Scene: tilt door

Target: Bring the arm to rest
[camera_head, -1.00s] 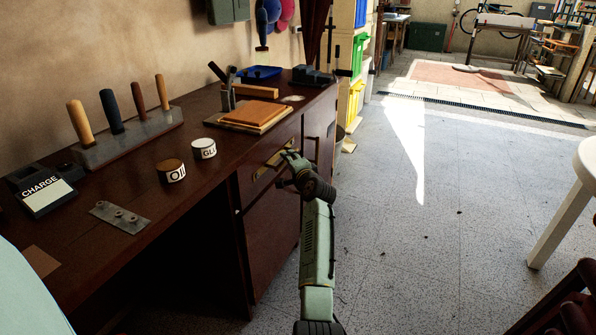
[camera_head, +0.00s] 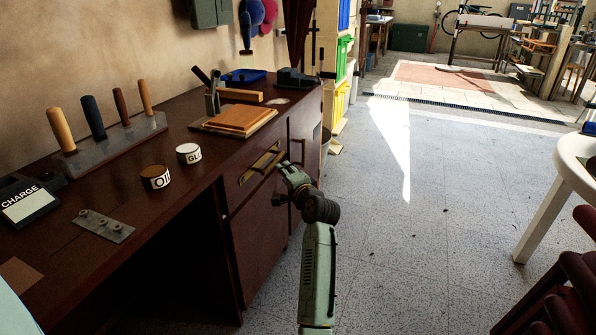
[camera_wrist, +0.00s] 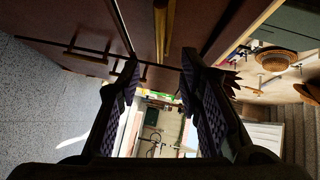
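My gripper (camera_head: 283,178) is beside the front of the dark wooden workbench (camera_head: 222,262), just right of and slightly below the brass drawer handle (camera_head: 260,162). In the wrist view, the two fingers of my gripper (camera_wrist: 158,68) stand apart, with nothing held between them. A brass handle (camera_wrist: 160,28) shows beyond the fingertips, apart from them as far as I can tell. My arm (camera_head: 318,270) reaches forward from the bottom of the head view. The drawer and the cabinet door below it look closed.
On the bench top stand an oil tin (camera_head: 155,177), a glue tin (camera_head: 188,153), a wooden board (camera_head: 236,118) and a rack of handled tools (camera_head: 115,143). A white table (camera_head: 572,165) is at the right. The floor (camera_head: 410,240) between is clear.

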